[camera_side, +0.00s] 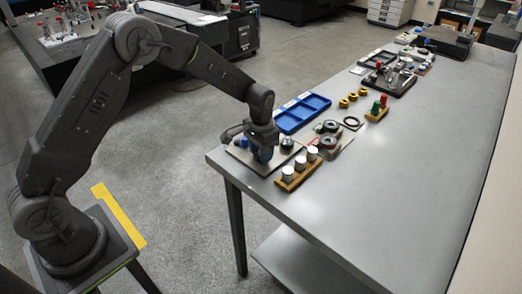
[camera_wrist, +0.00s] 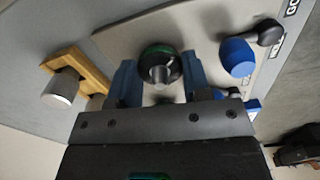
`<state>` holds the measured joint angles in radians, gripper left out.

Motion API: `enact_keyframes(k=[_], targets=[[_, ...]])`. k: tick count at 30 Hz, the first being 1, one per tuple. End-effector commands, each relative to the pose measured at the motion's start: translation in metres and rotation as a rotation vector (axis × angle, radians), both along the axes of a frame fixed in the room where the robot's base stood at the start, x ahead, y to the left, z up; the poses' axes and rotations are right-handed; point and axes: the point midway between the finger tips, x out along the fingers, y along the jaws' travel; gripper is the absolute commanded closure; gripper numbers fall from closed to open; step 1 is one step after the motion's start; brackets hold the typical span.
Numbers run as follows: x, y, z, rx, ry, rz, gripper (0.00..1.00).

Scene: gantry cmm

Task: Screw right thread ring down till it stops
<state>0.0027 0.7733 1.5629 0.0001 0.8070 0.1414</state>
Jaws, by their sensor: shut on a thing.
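In the wrist view, a round black and green thread ring (camera_wrist: 160,65) with a grey centre sits between the two blue fingers of my gripper (camera_wrist: 160,80). The fingers are shut on its two sides. In the side view, my gripper (camera_side: 263,155) points down at the gauge plate (camera_side: 258,168) near the table's left end and hides what is between its fingers. A dark green round part (camera_side: 287,144) shows just right of it; I cannot tell whether it is the same ring. The thread under the ring is hidden.
A wooden rack (camera_side: 287,184) with white-topped cylinders stands close in front. A blue tray (camera_side: 302,112) lies behind. The table's right front is clear.

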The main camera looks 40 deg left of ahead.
Motion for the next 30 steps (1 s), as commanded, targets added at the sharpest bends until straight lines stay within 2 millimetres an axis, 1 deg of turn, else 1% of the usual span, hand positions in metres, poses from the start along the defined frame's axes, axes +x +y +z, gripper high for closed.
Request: enact_keyframes(k=[1,21,30], targets=[[0.001,0.0,0.0033,-0.001,-0.004,-0.043,0.8],[0.0021,-0.0005,0.005,0.0,-0.008,-0.675,0.8],[0.0024,-0.0008,0.0053,0.001,-0.009,-0.909,0.8]])
